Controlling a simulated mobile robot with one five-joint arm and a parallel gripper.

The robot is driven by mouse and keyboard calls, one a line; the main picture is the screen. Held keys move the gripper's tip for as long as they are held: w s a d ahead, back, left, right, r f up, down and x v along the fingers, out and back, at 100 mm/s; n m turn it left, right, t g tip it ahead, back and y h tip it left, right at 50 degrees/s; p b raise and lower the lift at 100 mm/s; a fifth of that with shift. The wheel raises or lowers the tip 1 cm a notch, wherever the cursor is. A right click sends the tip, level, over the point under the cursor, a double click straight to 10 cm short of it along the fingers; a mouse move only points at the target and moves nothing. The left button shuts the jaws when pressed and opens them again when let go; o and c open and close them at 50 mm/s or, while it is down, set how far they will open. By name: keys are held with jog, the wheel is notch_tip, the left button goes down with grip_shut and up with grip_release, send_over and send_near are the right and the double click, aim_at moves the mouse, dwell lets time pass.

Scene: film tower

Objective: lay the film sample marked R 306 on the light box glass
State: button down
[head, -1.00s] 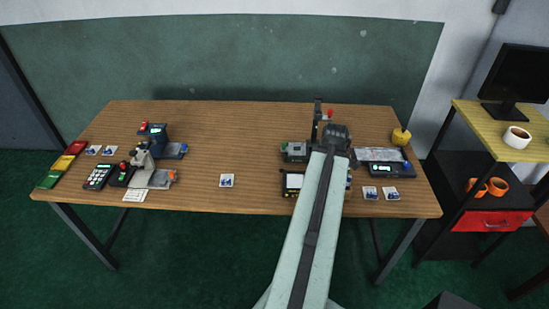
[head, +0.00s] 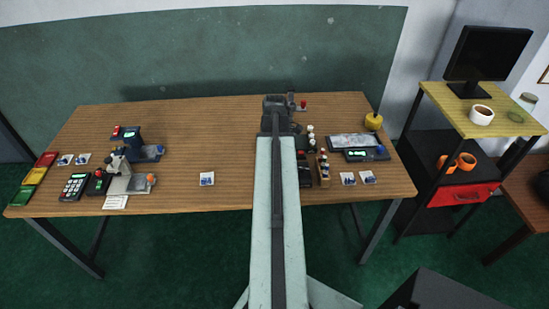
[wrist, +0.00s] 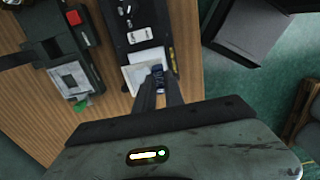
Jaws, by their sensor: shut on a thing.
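In the wrist view my gripper (wrist: 158,86) is shut on a small dark blue and white piece (wrist: 157,73), which looks like a film sample; its mark cannot be read. It is over or against a pale panel (wrist: 141,58) on a dark device; I cannot tell whether they touch. A wide pale speckled plate (head: 350,141) on a dark device with a lit display is at the desk's right; I cannot tell which panel is the light box glass. Loose film samples (head: 207,179) lie on the desk, marks unreadable.
The wooden desk (head: 210,125) is clear at centre left. A microscope (head: 120,168) and a calculator-like device (head: 74,186) stand left. A small wooden rack (head: 323,170) and a yellow round thing (head: 373,121) stand right. A shelf cart (head: 440,110) with a monitor is beyond.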

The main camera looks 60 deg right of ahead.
jog(key=shift+f+b, duration=2.7)
jog(key=shift+f, duration=0.1)
jog(key=shift+s+f+b, duration=0.1)
jog(key=shift+f+b, duration=0.2)
jog(key=c, duration=0.8)
grip_release()
jog(key=shift+r, duration=0.1)
notch_tip(320, 180, up, 7)
jog(key=p, duration=0.7)
